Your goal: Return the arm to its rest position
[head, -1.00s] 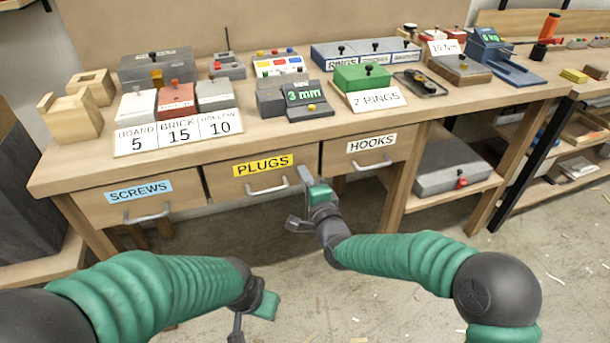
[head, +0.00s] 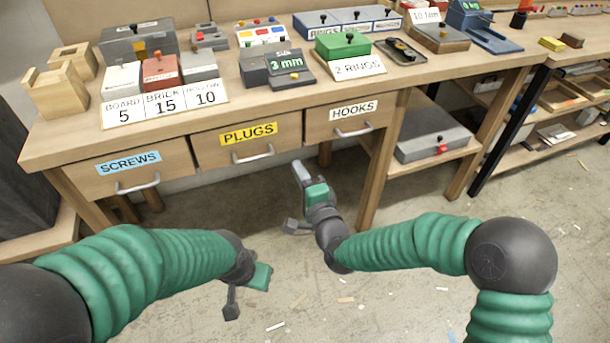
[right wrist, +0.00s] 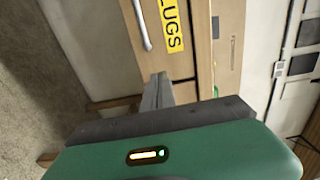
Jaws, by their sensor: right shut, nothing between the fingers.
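My right arm reaches in from the right in the head view. Its gripper (head: 299,172) is shut and empty, in front of the bench and just below the plugs and hooks drawers in the picture. In the right wrist view the closed fingers (right wrist: 157,93) point towards the drawer front with the yellow label. My left arm comes in from the left, low in the head view. Its gripper (head: 234,298) hangs over the floor, and its finger opening does not show clearly.
The wooden workbench (head: 250,103) stands ahead with the screws drawer (head: 110,180), plugs drawer (head: 210,150) and hooks drawer (head: 320,122), all closed. A grey case (head: 432,142) lies on the lower shelf. The floor before the bench is open, with small scraps.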

